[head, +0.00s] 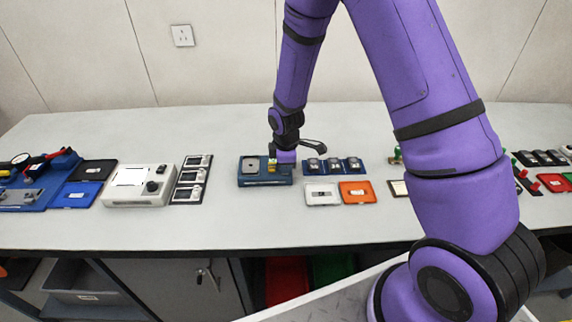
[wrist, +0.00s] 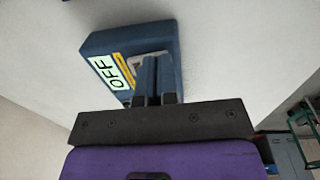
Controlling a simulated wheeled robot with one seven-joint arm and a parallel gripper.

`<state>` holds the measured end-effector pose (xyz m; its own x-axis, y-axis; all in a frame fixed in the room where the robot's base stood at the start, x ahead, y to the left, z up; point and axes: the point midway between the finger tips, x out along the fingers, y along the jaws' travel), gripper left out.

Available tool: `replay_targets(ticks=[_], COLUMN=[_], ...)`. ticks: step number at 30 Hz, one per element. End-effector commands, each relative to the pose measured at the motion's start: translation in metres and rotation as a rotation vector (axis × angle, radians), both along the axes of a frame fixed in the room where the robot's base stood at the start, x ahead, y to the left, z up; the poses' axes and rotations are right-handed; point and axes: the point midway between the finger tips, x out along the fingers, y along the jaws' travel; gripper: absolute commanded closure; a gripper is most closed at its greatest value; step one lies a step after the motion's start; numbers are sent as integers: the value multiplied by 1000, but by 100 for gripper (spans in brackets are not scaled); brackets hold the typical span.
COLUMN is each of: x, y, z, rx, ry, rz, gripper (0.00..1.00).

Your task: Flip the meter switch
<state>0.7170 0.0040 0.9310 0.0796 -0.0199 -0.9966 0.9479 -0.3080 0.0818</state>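The meter is a low blue box (head: 250,181) with a grey square plate on top, standing on the bench left of centre in the head view. In the wrist view its blue body (wrist: 125,40) carries a label reading OFF (wrist: 105,73), a yellow strip and a grey switch part (wrist: 147,72). My gripper (head: 283,161) is low at the right end of the box. In the wrist view my gripper's two dark fingertips (wrist: 155,99) are close by the switch part, slightly apart. I cannot tell whether they touch or hold it.
Several small grey devices (head: 333,172) stand just right of the meter, with a white tray (head: 322,200) and an orange tray (head: 358,198) in front. A white instrument (head: 130,194) and dark modules (head: 192,192) are to the left. The bench front is clear.

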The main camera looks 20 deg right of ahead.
Motion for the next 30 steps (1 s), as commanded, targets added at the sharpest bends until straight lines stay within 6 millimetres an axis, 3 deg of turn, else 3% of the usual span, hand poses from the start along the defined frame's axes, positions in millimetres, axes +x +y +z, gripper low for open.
replay_targets(ticks=[1, 14, 30], x=[-7, -8, 12], y=[0, 0, -6], z=[-8, -8, -2], rx=[-1, -1, -1], ry=[20, 24, 11], rz=[2, 0, -2], gripper=[100, 100, 100])
